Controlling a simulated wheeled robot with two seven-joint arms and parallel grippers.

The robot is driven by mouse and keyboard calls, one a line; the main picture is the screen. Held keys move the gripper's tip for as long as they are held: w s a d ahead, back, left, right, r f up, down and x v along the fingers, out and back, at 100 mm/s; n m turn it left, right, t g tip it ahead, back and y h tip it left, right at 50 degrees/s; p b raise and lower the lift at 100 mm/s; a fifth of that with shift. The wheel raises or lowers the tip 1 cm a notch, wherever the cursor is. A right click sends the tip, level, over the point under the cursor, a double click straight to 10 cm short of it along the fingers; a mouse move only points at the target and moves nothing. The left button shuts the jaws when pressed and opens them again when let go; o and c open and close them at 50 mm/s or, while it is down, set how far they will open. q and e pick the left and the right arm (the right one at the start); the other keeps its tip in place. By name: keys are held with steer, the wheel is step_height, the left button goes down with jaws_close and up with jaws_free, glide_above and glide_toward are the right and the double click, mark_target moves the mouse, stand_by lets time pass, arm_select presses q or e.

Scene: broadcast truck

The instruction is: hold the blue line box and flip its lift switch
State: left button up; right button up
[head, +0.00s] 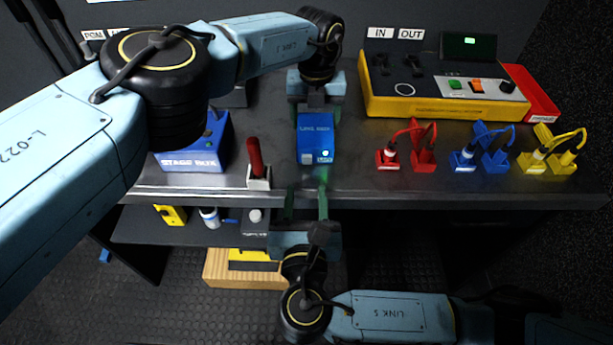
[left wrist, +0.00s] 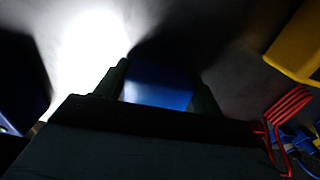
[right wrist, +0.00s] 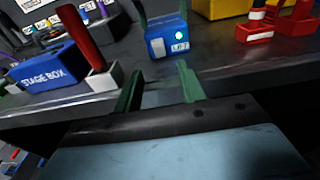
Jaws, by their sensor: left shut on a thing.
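My right gripper (head: 306,190) is in front of the bench edge, fingers apart and empty, pointing at the box's front. In the right wrist view the box (right wrist: 168,38) stands just beyond the open fingers (right wrist: 160,85), not touching them.
A blue stage box (head: 192,155) and a red lever on a white base (head: 256,165) stand left of the line box. Red, blue and yellow cable plugs (head: 485,150) stand to the right. A yellow control panel (head: 445,95) is at the back right. A lower shelf holds small items.

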arm_select(q)
steer(key=o, duration=1.2)
steer(key=shift+o, duration=0.2)
arm_select(e)
steer(key=s, duration=0.5)
steer(key=shift+s+r, duration=0.1)
steer(key=shift+r, duration=0.1)
arm_select(q)
step_height(320, 180, up, 12)
